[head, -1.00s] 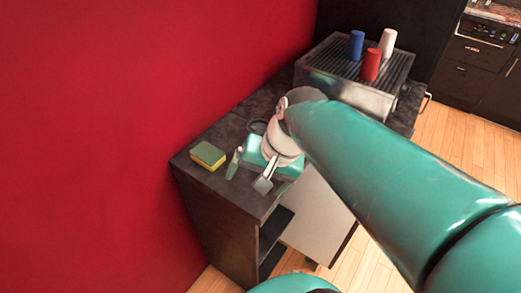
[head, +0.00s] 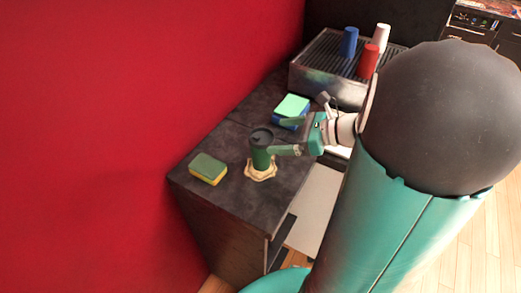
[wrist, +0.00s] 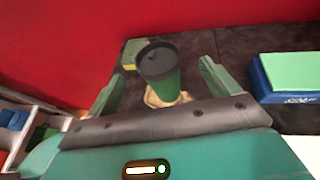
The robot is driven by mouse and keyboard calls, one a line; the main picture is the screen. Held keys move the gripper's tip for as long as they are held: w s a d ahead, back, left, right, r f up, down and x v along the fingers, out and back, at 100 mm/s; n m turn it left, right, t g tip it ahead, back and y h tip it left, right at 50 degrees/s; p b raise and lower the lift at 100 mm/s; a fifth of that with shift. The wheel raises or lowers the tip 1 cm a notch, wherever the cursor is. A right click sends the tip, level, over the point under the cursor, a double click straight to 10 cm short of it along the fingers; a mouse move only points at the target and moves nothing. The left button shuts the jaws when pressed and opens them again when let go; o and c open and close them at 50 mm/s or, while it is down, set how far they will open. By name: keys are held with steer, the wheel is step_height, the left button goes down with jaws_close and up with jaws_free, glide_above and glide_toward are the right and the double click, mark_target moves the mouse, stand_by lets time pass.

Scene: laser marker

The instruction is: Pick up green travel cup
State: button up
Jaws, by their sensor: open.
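The green travel cup (head: 261,152) with a dark lid stands upright on a pale coaster (head: 260,173) on the dark counter. In the wrist view the cup (wrist: 162,72) is near the middle, between my two green fingers and a little beyond the gripper body. My gripper (head: 290,136) is open and comes in from the right at about the cup's height. In the wrist view its fingers (wrist: 158,88) lie to either side of the cup, with gaps showing. I cannot tell exactly how deep the cup is between them.
A green-and-yellow sponge (head: 208,169) lies left of the cup. A blue-and-green box (head: 291,111) lies behind the gripper. A metal machine (head: 330,77) with blue, red and white cups stands at the back. The red wall (head: 120,130) borders the counter.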

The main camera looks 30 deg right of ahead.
mark_target(264, 136)
steer(key=x, duration=0.8)
steer(key=shift+a+r, duration=0.15)
steer(key=shift+s, duration=0.1)
steer(key=c, duration=0.8)
